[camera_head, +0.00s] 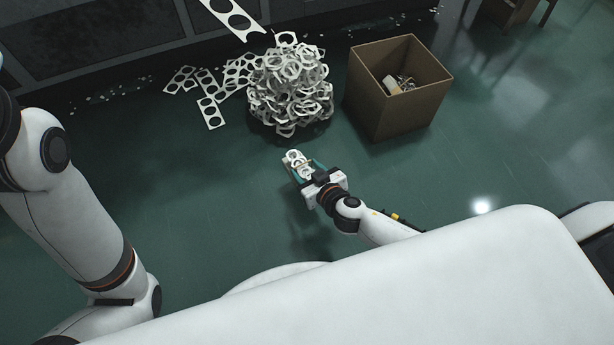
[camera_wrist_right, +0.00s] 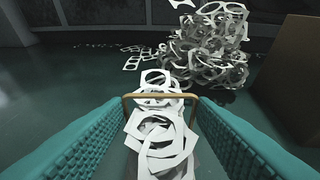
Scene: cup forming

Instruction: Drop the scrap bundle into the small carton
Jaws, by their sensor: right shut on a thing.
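A scrap bundle (camera_head: 297,162) of white punched sheet pieces is held between the teal fingers of my right gripper (camera_head: 303,171). In the right wrist view the bundle (camera_wrist_right: 158,138) lies lengthwise between the two fingers, with a tan band around it. The gripper is shut on it above the floor, in front of the scrap heap. The small carton (camera_head: 400,112) is an open brown box to the right and beyond the gripper, with some pale scraps inside. The carton's side (camera_wrist_right: 292,80) shows at the right wrist view's right edge. My left arm shows at left, but its gripper is out of view.
A large heap of white scrap rings (camera_head: 290,88) stands left of the carton, close to it. Flat punched strips (camera_head: 210,111) lie left of the heap, and another strip (camera_head: 236,17) shows at the top. The green floor (camera_head: 190,190) between my left arm and right gripper is clear.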

